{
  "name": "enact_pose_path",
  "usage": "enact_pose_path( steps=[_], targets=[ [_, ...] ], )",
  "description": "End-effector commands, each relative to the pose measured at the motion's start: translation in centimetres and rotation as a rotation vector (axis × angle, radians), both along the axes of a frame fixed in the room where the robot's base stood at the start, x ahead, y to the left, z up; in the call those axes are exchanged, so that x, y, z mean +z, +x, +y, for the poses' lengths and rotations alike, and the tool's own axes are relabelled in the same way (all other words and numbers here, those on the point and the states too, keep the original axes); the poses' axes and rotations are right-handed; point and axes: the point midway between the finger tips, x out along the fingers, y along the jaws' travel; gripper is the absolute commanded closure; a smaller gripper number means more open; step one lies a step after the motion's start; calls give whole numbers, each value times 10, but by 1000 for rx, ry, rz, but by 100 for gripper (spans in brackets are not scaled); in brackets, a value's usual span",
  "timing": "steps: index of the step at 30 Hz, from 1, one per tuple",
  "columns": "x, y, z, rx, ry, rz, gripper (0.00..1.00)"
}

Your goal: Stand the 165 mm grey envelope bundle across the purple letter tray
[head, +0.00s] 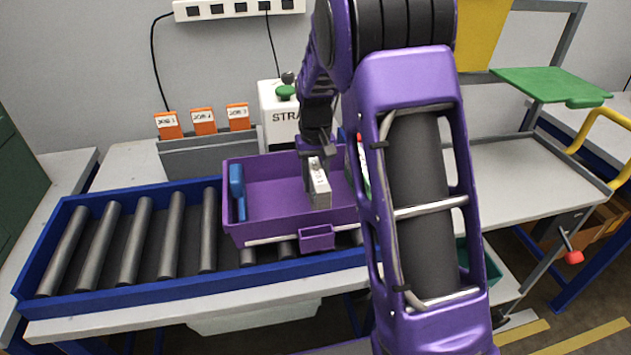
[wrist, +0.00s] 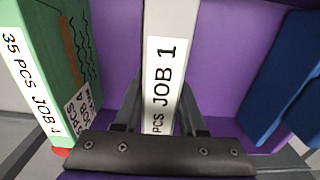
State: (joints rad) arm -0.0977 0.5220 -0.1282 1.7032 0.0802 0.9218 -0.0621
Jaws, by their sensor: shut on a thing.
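The purple letter tray (head: 270,222) sits on the roller conveyor in the head view; its purple inside (wrist: 225,60) fills much of the wrist view. My gripper (head: 317,165) is shut on the grey envelope bundle (head: 319,188), which is upright inside the tray's outline, toward its right part. In the wrist view the bundle (wrist: 170,25) stands between my fingers, its white label reading "PCS JOB 1". Its lower edge is hidden, so I cannot tell whether it touches the tray floor.
A blue item (head: 238,190) stands at the tray's left end. A green bundle (wrist: 55,50) labelled "35 PCS JOB 4" is left of my gripper in the wrist view. Behind the tray are a grey rack (head: 205,160) with orange job cards and a white strapping machine (head: 278,105).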

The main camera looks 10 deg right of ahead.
Motion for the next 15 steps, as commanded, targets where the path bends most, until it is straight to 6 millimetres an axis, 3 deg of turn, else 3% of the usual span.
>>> enact_pose_path(
  steps=[9, 10, 15],
  targets=[
    [-3, 0, 0, 0, 0, 0, 100],
    [-3, 0, 0, 0, 0, 0, 57],
    [-3, 0, 0, 0, 0, 0, 30]
  ],
)
